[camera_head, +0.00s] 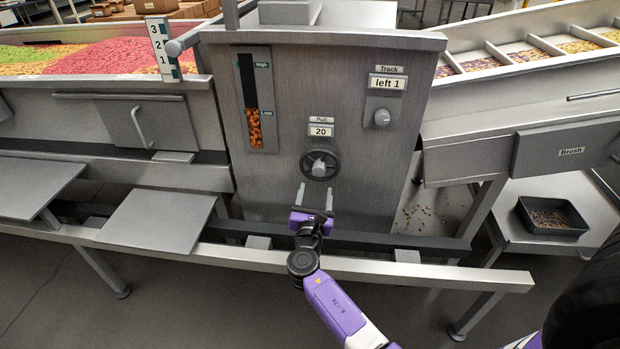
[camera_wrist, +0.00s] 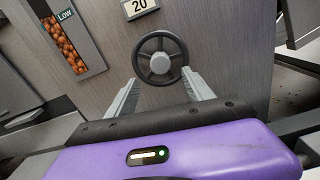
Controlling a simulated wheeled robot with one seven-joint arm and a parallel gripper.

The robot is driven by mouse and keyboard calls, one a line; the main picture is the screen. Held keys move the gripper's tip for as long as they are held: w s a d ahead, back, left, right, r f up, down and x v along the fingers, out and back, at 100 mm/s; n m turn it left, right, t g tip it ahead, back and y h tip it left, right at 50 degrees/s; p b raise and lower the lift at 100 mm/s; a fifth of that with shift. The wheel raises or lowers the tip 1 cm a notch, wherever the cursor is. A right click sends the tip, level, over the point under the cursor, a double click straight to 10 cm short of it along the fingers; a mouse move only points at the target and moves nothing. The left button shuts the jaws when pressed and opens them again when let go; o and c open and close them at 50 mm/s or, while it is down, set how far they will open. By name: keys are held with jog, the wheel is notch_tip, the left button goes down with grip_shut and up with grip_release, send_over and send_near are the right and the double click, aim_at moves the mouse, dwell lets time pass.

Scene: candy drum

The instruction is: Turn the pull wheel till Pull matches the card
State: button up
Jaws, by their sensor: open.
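The pull wheel (camera_head: 319,165) is a dark round handwheel with a grey hub on the front of the grey machine panel. Above it the Pull display (camera_head: 321,131) reads 20. In the wrist view the wheel (camera_wrist: 160,58) sits just beyond the fingertips, near the middle between them. My gripper (camera_head: 316,188) is open and empty, just below and in front of the wheel, apart from it as far as I can tell. Its two grey fingers also show in the wrist view (camera_wrist: 160,82). I cannot make out a card with a Pull value.
A sight window (camera_head: 255,105) holds orange candy to about Low. A 1-2-3 scale (camera_head: 162,48) stands at left. A steel rail (camera_head: 300,265) runs across below the panel.

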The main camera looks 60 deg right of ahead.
aim_at(319, 173)
jog(key=b+x, duration=0.1)
jog(key=x, duration=0.6)
jog(key=shift+w+d, duration=0.1)
jog(key=shift+d, duration=0.25)
grip_shut()
jog(key=shift+f+m+b, duration=0.1)
jog(key=shift+m+b, duration=0.2)
